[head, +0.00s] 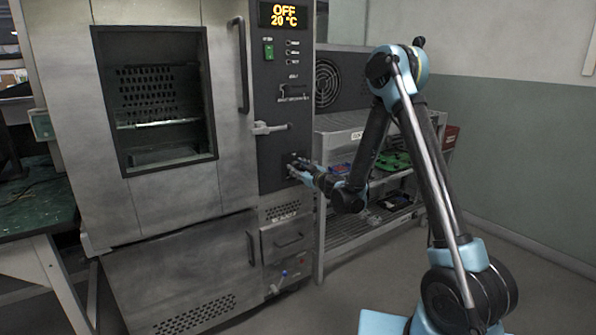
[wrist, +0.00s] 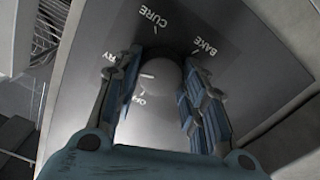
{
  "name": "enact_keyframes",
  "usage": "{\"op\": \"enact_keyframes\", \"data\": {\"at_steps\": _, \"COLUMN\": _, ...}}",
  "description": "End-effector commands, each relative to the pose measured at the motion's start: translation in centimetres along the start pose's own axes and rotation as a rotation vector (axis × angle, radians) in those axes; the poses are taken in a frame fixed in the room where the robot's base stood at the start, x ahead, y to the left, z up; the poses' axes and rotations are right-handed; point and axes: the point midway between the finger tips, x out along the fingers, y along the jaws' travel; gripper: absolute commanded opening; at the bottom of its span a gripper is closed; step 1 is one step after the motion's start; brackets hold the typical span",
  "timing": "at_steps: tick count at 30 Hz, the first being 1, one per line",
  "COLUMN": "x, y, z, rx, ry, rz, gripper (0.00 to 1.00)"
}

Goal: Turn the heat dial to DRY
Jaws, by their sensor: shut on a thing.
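The heat dial (wrist: 162,77) is a round grey knob on the oven's dark panel. In the wrist view, labels CURE, BAKE and OFF show around it, with a partly hidden label ending in "RY" at the left. A short white mark on the knob points left, roughly between OFF and that label. My gripper (wrist: 161,66) has one blue-padded finger on each side of the knob, shut on it. In the head view, my gripper (head: 297,167) reaches the lower part of the panel and hides most of the dial. The display (head: 284,15) reads OFF, 20 °C.
The oven (head: 222,160) has a windowed door with a long handle (head: 242,65). A lever latch (head: 268,128) sticks out above my gripper. A metal shelf rack (head: 345,122) with boards stands close on the right. A green-topped bench (head: 35,207) is at the left.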

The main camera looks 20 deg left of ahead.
Motion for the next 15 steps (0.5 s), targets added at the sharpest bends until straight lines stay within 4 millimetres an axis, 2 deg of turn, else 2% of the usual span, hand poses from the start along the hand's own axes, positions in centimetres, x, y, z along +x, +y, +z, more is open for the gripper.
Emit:
{"op": "enact_keyframes", "data": {"at_steps": 8, "x": 0.02, "y": 0.2, "z": 0.07, "rx": -0.009, "ry": -0.002, "rz": 0.004, "gripper": 0.15}}
{"op": "enact_keyframes", "data": {"at_steps": 9, "x": 0.01, "y": 0.2, "z": 0.07, "rx": -0.009, "ry": -0.002, "rz": 0.004, "gripper": 0.43}}
{"op": "enact_keyframes", "data": {"at_steps": 11, "x": 0.01, "y": 0.19, "z": 0.07, "rx": -0.009, "ry": -0.001, "rz": 0.004, "gripper": 0.57}}
{"op": "enact_keyframes", "data": {"at_steps": 15, "x": 0.01, "y": 0.13, "z": 0.05, "rx": -0.008, "ry": -0.001, "rz": 0.003, "gripper": 0.58}}
